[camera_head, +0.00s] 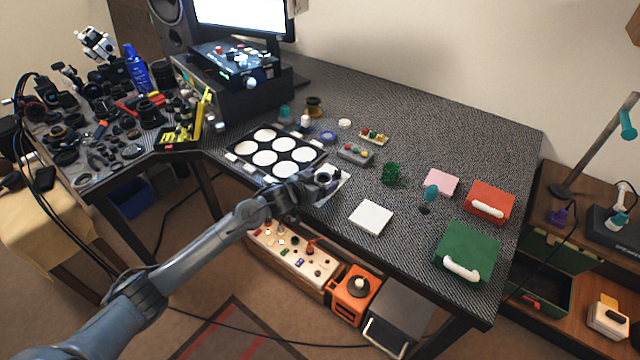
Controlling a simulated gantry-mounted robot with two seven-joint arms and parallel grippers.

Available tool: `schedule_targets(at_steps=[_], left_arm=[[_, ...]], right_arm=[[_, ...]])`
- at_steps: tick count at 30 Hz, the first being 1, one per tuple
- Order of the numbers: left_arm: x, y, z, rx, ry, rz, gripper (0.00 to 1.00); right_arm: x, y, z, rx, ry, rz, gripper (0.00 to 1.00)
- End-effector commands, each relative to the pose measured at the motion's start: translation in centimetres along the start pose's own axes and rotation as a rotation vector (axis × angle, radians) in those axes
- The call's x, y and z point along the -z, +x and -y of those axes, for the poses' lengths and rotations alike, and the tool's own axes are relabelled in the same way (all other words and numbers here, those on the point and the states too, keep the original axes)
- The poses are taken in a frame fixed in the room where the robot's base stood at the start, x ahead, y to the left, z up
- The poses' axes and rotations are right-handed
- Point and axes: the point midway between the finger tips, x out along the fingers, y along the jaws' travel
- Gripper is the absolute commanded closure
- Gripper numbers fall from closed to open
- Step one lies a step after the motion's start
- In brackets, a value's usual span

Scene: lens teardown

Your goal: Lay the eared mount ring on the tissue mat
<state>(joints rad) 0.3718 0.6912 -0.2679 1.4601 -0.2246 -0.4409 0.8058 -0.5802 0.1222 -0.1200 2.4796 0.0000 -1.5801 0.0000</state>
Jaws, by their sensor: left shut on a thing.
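My left gripper (318,184) comes in from the lower left and is at the front edge of the desk, just right of the black tray. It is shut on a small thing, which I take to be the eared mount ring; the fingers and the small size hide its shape. A pale sheet (341,188) shows partly under and beside the gripper. A white square pad (371,218) lies flat and bare to the right of it. I cannot tell for sure which of these two is the tissue mat. My right gripper is not in view.
A black tray with several white round pads (268,158) lies left of the gripper. A green cup (390,173), a pink pad (441,182), a red box (489,201) and a green box (467,252) stand to the right. The desk's back right is clear.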

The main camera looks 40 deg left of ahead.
Motion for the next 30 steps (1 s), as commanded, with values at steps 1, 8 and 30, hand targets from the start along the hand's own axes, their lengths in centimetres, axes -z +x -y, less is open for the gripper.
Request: schedule_targets(at_steps=[1, 8, 30], left_arm=[[-0.1, 0.1, 0.0, 0.0, 0.0, -0.002, 0.48], [0.0, 0.0, 0.0, 0.0, 0.0, -0.002, 0.48], [0.1, -1.1, 0.0, 0.0, 0.001, 0.0, 0.0]], right_arm=[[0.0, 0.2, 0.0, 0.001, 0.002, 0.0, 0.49], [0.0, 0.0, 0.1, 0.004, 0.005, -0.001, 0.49], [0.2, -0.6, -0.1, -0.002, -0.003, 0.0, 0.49]])
